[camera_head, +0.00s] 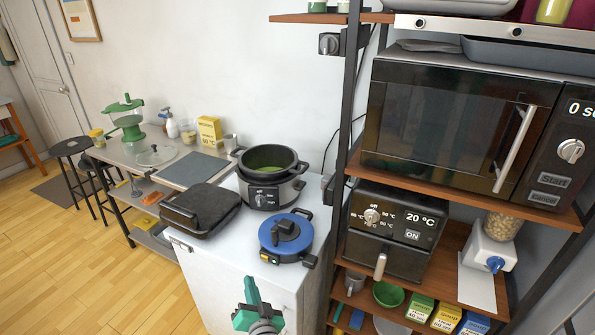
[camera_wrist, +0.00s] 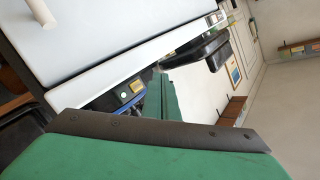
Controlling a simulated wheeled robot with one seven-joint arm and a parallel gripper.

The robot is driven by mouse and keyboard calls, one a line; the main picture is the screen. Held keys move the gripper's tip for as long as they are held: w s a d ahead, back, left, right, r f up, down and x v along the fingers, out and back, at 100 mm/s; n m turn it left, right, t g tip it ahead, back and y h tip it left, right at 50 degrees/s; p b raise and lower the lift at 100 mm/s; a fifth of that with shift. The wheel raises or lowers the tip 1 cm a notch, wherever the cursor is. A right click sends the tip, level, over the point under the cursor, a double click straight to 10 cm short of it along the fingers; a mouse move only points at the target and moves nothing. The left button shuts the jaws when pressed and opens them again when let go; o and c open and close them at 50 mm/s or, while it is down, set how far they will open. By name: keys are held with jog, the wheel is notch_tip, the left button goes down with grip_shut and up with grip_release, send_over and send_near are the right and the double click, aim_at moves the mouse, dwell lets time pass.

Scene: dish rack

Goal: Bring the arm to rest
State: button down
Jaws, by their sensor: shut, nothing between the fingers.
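My gripper (camera_head: 252,298) shows at the bottom of the head view, with green fingers and a dark body. It is in front of the white cabinet (camera_head: 222,284), below the level of its top. In the wrist view my gripper (camera_wrist: 160,120) fills the lower part with green and a dark strip. It is shut and holds nothing. Most of my arm is outside the head view.
On the cabinet top stand a blue-lidded appliance (camera_head: 286,234), a black hinged appliance (camera_head: 200,207) and a cooker pot (camera_head: 268,172). A shelf with a microwave (camera_head: 455,115) and an oven (camera_head: 390,235) stands at right. Wooden floor (camera_head: 95,270) is open at left.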

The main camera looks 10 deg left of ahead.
jog(key=s+d+f+m+h, duration=0.15)
jog(key=s+d+f, duration=0.35)
jog(key=s, duration=0.6)
jog(key=s+d+f+n+h, duration=0.1)
jog(key=s+d+f+h, duration=0.2)
jog(key=s+d, duration=0.65)
jog(key=s+d+r+n+h, duration=0.1)
jog(key=s+d+r, duration=0.1)
jog(key=s, duration=0.8)
jog(key=s+d+r+n+h, duration=0.1)
jog(key=s+r, duration=0.4)
jog(key=s, duration=0.6)
jog(key=shift+s+d+n+t, duration=0.25)
jog(key=shift+d+n, duration=0.2)
jog(key=shift+d, duration=0.6)
jog(key=shift+w+f+h, duration=0.1)
jog(key=shift+w+h, duration=0.1)
jog(key=shift+h, duration=0.05)
jog(key=shift+s, duration=0.15)
